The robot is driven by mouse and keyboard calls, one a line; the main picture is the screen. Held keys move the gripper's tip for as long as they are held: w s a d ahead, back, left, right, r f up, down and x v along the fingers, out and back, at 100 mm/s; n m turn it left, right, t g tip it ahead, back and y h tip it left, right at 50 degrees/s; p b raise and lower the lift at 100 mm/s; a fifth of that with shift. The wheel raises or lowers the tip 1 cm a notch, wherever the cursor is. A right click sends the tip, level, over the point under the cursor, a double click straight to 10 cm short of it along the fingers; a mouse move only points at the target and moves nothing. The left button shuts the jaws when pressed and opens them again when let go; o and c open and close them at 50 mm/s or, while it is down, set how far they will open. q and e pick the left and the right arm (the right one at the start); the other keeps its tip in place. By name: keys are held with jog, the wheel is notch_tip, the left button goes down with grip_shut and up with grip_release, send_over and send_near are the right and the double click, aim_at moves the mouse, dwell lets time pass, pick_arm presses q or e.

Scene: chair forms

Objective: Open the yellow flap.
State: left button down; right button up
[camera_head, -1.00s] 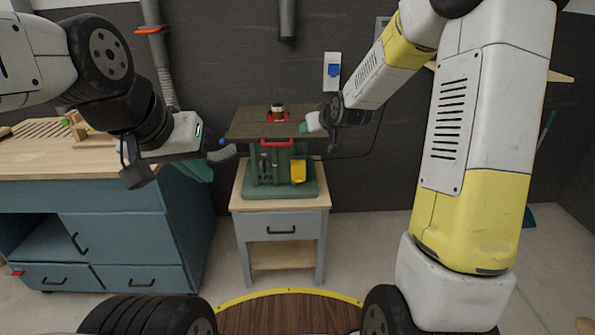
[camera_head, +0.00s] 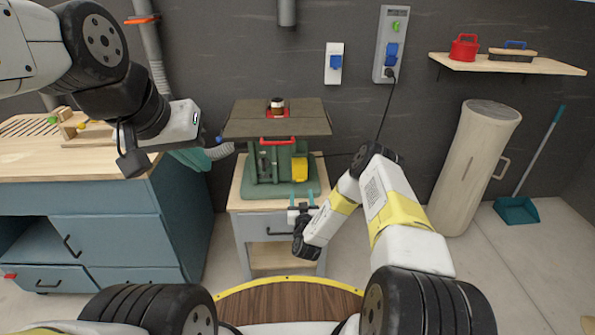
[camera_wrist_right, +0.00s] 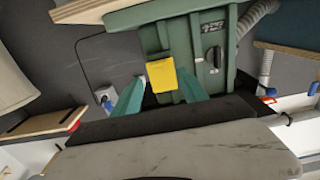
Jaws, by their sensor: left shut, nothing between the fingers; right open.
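The yellow flap (camera_head: 300,170) is on the front right of a green machine (camera_head: 272,165). It appears closed against the housing. In the right wrist view the yellow flap (camera_wrist_right: 161,76) lies in the middle, between the teal fingers. My right gripper (camera_head: 302,199) is open and empty, below and in front of the flap, with its fingers pointing at the machine. Contact with the flap cannot be made out. My left gripper (camera_head: 194,158) is shut and empty, left of the machine near the workbench; its fingers are partly hidden by its hand.
The machine stands on a small grey drawer cabinet (camera_head: 242,232). Its dark tabletop (camera_head: 242,123) overhangs the flap. A blue workbench (camera_head: 110,235) is on the left and a grey hose (camera_head: 160,70) hangs behind.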

aim_at(300, 181)
jog(key=w, duration=0.7)
jog(key=shift+w+f, duration=0.15)
jog(key=shift+w, duration=0.15)
grip_shut()
dwell(1.2)
